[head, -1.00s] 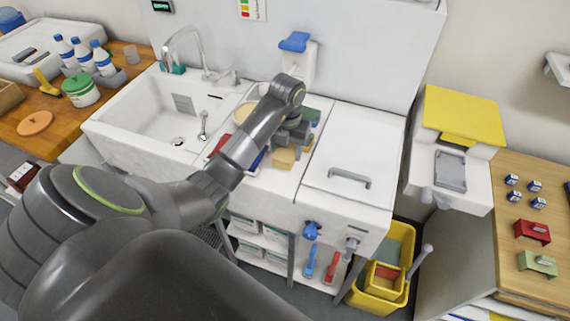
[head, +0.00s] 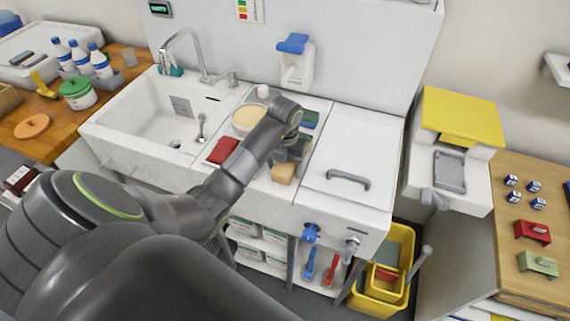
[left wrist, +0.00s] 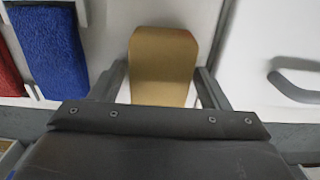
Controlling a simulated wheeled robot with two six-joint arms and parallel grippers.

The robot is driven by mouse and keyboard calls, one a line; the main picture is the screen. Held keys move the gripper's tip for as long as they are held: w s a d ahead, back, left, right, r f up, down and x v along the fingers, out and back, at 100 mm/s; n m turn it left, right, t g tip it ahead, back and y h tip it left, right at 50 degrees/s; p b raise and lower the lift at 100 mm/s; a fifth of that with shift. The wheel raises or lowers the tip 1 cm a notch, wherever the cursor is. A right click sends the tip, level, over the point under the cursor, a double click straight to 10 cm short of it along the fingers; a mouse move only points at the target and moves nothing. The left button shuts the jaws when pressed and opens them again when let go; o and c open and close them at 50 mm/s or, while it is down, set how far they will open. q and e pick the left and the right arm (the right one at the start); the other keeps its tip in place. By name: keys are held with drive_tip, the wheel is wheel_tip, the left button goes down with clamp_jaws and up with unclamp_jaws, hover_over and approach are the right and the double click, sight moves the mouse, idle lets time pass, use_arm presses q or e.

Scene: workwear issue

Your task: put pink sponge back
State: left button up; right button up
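I cannot make out a pink sponge in either view. A tan, sponge-like block (head: 283,172) lies on the white counter between the sink and the lidded section. In the left wrist view the same tan block (left wrist: 162,65) is between the fingers of my left gripper (left wrist: 165,80), with a narrow gap showing on each side. My left gripper (head: 288,157) is open just over the block in the head view, and its arm hides part of the counter. My right gripper is in neither view.
A red cloth (head: 223,150) and a beige bowl (head: 247,116) are left of the arm; a blue cloth (left wrist: 50,45) shows in the wrist view. A green pad (head: 309,119) lies behind the gripper. The sink (head: 150,115) is left, the handled white lid (head: 350,160) right.

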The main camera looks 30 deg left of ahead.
use_arm(q)
drive_tip(key=shift+r, duration=0.1)
wheel_tip(320, 180, up, 6)
drive_tip(key=shift+w+f, duration=0.1)
drive_tip(key=shift+f, duration=0.1)
wheel_tip(320, 180, up, 4)
drive_tip(key=p, duration=0.4)
drive_tip(key=shift+r+p, duration=0.1)
drive_tip(key=shift+p, duration=0.25)
drive_tip(key=shift+r+p, duration=1.2)
